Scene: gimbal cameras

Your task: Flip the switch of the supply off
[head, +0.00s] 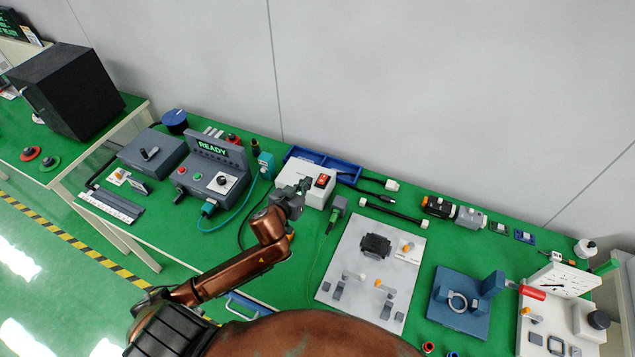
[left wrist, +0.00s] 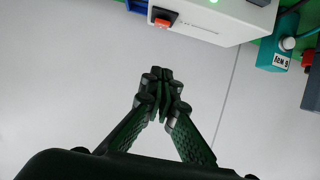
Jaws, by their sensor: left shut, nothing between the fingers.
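The supply is a white box (head: 295,171) at the back of the green bench, with a red switch (head: 322,181) on its right front face. In the left wrist view the supply (left wrist: 222,18) is at the top edge, and its red switch (left wrist: 161,22) sits in a black frame with a green light to the right. My left gripper (head: 304,185) is shut and empty just left of the switch in the head view. In the left wrist view its fingertips (left wrist: 162,75) meet below the switch, apart from it. I cannot tell the switch's position. My right gripper is out of view.
A grey console reading READY (head: 213,150) and a teal meter (head: 266,165) stand left of the supply. A blue tray (head: 345,167) lies behind it. A green plug with a cable (head: 338,205) and a pale board (head: 350,255) are to the right.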

